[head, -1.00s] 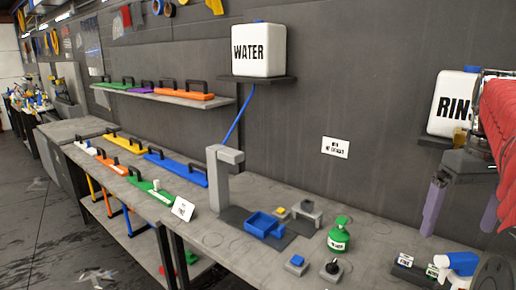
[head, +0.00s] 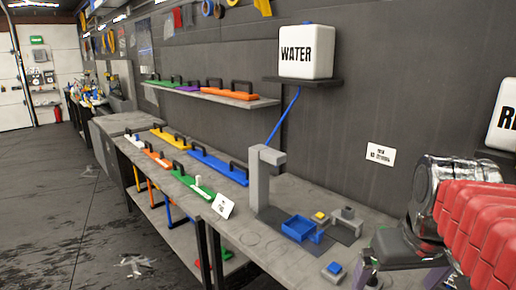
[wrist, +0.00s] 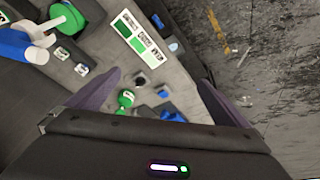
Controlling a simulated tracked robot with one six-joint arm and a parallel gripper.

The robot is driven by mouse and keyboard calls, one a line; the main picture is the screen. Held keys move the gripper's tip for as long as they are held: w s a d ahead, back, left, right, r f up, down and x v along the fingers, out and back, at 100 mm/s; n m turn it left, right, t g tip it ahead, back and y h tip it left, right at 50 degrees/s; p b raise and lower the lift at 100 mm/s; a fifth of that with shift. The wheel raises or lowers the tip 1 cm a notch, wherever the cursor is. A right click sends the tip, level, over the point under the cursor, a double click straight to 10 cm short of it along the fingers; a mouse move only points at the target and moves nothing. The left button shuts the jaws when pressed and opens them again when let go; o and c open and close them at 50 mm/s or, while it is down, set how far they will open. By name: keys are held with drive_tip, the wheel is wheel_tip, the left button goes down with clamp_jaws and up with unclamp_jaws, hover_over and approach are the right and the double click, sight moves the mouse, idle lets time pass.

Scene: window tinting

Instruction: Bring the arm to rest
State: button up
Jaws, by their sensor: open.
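My arm shows at the right edge of the head view, with red ribbed covers and a shiny metal joint. My gripper (head: 398,276) hangs over the right end of the grey workbench (head: 262,262), its lower part cut off by the frame. In the wrist view the two purple-grey fingers of my gripper (wrist: 156,88) stand wide apart with nothing held between them. Beyond them, a green bottle (wrist: 126,98) and a blue tray (wrist: 172,116) stand on the bench.
The blue tray (head: 301,229) sits beside a grey post (head: 261,185). A WATER tank (head: 307,58) and a RINSE-type tank (head: 505,118) stand on wall shelves. A white-and-blue spray bottle (wrist: 22,44) is near the gripper. Open floor (head: 60,200) lies left.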

drive_tip(key=s+a+f+t, duration=0.1)
drive_tip(key=s+a+f, duration=0.1)
drive_tip(key=a+f, duration=0.2)
drive_tip(key=s+a+f+t+y, duration=0.1)
drive_tip(key=s+a+f, duration=0.1)
drive_tip(key=a+f, duration=0.2)
drive_tip(key=shift+s+a+n, duration=0.35)
drive_tip(key=shift+a+n, duration=0.05)
drive_tip(key=shift+a, duration=0.75)
drive_tip(key=shift+f, duration=0.1)
drive_tip(key=shift+c, duration=0.5)
